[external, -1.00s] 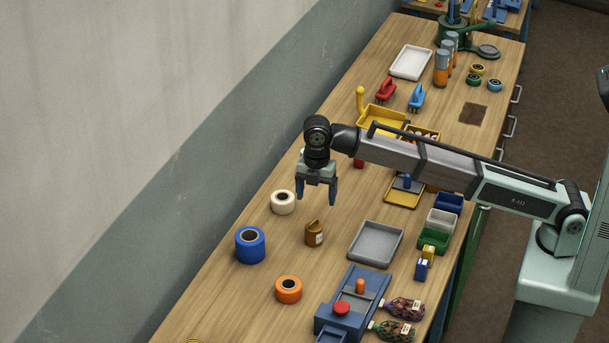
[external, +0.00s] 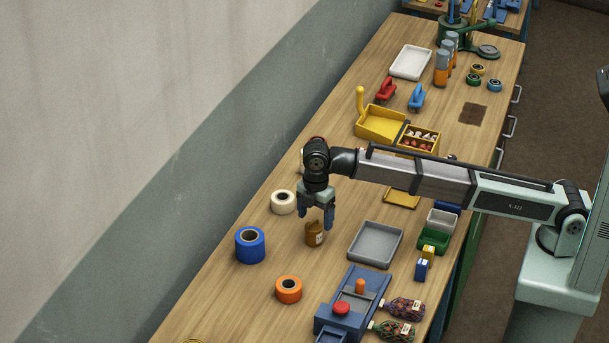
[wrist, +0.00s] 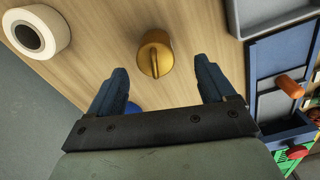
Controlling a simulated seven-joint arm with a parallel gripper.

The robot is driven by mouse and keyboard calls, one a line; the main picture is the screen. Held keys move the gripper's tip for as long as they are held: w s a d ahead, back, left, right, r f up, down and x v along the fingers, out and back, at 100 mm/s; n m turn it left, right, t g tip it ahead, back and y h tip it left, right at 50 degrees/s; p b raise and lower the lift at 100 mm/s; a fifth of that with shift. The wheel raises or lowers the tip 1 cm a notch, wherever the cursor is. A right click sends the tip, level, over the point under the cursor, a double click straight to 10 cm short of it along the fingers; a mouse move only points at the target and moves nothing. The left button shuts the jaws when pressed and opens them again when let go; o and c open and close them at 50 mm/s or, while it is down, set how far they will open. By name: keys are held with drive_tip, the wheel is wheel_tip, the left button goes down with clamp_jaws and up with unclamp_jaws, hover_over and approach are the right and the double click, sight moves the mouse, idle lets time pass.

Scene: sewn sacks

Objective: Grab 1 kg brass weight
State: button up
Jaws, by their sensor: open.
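The brass weight (external: 315,236) stands on the wooden bench, a small brown-gold cylinder with a pale label on its side. In the wrist view the brass weight (wrist: 155,55) shows from above with a ridge across its top, ahead of and between the fingers. My gripper (external: 316,222) is open, with its blue fingers pointing down over the weight. In the wrist view my gripper (wrist: 163,84) has nothing between its fingers. The exact gap between fingertips and weight is hard to tell.
A cream roll (external: 283,202), a blue roll (external: 250,245) and an orange roll (external: 288,290) stand around the weight. A grey tray (external: 375,262) lies to its right. A blue device (external: 338,325) with a red knob is in front. Bare wood surrounds the weight.

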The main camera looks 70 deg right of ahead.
sight(314, 223)
drive_tip(key=shift+w+d+f, duration=0.1)
drive_tip(key=shift+w+f, duration=0.05)
drive_tip(key=shift+f, duration=1.35)
drive_tip(key=shift+w+f, duration=0.1)
drive_tip(key=shift+f, duration=1.35)
drive_tip(key=shift+c, duration=0.4)
clamp_jaws()
